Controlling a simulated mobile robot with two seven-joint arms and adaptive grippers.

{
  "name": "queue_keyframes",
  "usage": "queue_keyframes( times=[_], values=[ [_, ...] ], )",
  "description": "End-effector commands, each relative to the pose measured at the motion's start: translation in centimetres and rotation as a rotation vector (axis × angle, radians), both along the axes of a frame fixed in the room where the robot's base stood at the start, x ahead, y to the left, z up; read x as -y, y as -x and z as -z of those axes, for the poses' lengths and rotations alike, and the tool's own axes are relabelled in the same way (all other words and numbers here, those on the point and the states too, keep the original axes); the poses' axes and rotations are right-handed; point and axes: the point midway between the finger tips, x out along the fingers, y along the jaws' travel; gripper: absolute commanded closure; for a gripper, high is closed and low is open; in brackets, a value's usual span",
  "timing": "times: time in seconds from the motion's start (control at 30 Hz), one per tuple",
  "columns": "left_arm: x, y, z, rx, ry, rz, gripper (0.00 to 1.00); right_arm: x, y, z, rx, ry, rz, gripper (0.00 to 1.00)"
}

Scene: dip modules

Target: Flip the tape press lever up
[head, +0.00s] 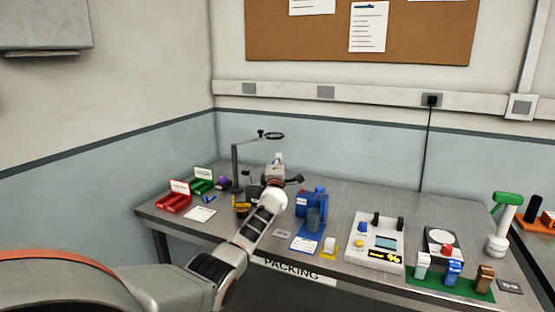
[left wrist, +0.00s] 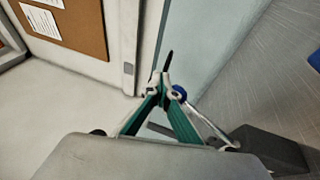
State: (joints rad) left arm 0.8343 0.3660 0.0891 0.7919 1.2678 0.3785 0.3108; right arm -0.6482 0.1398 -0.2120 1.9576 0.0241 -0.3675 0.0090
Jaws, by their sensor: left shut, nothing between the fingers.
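My left arm reaches over the bench, and its gripper (head: 279,158) is raised above the middle of the bench top. In the left wrist view the green fingers (left wrist: 166,85) meet at the tips and hold nothing. A blue machine (head: 312,203) stands just right of the arm. A dark post (head: 236,165) with a ring on top stands to the left. I cannot tell for sure which device is the tape press. Its lever is not clearly seen, and my arm hides part of the bench. My right gripper is not in view.
Red (head: 173,202) and green (head: 203,186) bins stand at the left end of the bench (head: 340,193). A white control box (head: 374,246) and a green mat (head: 425,284) with small items are to the right. The back middle of the bench is fairly clear.

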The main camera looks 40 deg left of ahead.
Motion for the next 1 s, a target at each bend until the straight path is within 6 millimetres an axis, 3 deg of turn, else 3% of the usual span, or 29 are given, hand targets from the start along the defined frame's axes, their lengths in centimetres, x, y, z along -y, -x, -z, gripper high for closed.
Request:
queue_keyframes(
  times=[1.0],
  values=[
    [-0.1, -1.4, 0.4, -0.058, 0.018, 0.000, 1.00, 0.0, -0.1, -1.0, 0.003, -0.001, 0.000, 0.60]
  ],
)
